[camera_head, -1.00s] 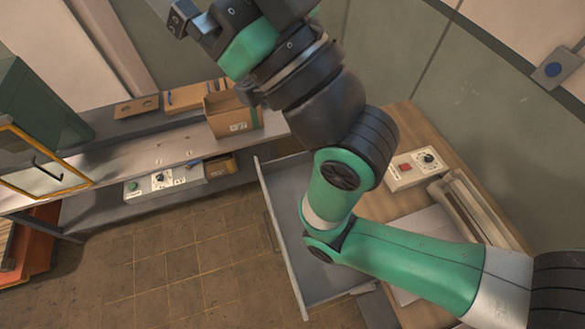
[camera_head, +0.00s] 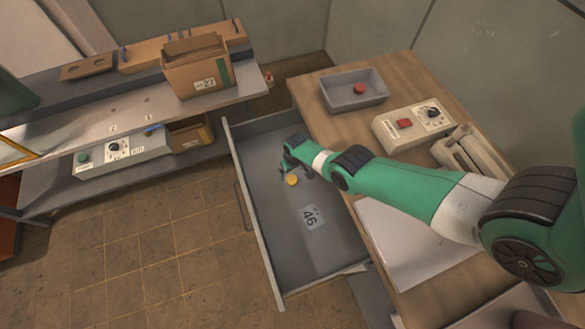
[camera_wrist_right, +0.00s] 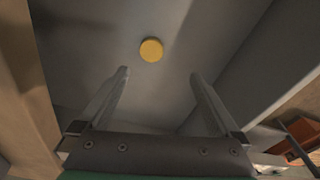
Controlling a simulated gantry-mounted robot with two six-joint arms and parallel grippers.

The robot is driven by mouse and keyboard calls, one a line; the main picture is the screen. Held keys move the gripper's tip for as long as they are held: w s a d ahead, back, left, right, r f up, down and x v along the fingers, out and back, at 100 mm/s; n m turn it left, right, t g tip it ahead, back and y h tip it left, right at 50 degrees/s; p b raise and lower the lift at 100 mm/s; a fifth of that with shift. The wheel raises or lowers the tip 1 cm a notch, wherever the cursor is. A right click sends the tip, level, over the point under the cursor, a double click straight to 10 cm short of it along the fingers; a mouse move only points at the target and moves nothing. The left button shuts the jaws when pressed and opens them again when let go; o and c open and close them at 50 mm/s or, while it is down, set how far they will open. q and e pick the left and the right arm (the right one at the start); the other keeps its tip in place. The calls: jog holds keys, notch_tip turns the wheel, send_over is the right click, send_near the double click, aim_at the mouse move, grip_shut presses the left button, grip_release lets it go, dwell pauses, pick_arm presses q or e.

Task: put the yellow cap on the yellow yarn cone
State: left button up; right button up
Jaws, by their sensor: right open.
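The yellow cap (camera_head: 292,180) is a small round disc lying on the floor of the open grey drawer (camera_head: 280,247). In the right wrist view the yellow cap (camera_wrist_right: 151,50) lies just beyond the fingertips, roughly centred between their lines. My right gripper (camera_head: 295,169) reaches into the drawer close to the cap. In its wrist view the right gripper (camera_wrist_right: 159,74) has its two fingers apart with nothing between them. The yellow yarn cone is not seen in these frames. My left gripper is not in view.
The drawer's walls surround my right gripper. The wooden desk (camera_head: 313,94) carries a grey tray (camera_head: 340,98) with a red disc (camera_head: 359,88) and a control box (camera_head: 402,131). A shelf at left holds a cardboard box (camera_head: 190,78). Open tiled floor (camera_head: 165,235) lies left of the drawer.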

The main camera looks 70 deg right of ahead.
notch_tip(320, 180, down, 2)
jog(key=d, duration=0.2)
jog(key=b, duration=0.7)
send_over(292, 179)
jog(key=s, duration=0.1)
jog(key=shift+m, duration=0.3)
jog(key=f, duration=0.6)
jog(key=shift+s+a, duration=0.15)
jog(key=shift+a, duration=0.25)
jog(key=f+b, duration=0.3)
jog(key=b, duration=0.1)
jog(key=w+f+b, duration=0.1)
jog(key=f+b, duration=0.1)
jog(key=b, duration=0.1)
jog(key=shift+d+f, duration=0.3)
jog(key=shift+f, duration=0.05)
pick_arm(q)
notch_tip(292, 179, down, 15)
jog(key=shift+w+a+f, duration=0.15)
pick_arm(e)
jog(key=shift+r, duration=0.2)
jog(key=shift+w, duration=0.1)
jog(key=shift+c, duration=0.5)
jog(key=c, duration=1.4)
jog(key=shift+c, duration=0.2)
pick_arm(q)
jog(key=shift+p, duration=0.3)
pick_arm(e)
jog(key=shift+r, duration=0.15)
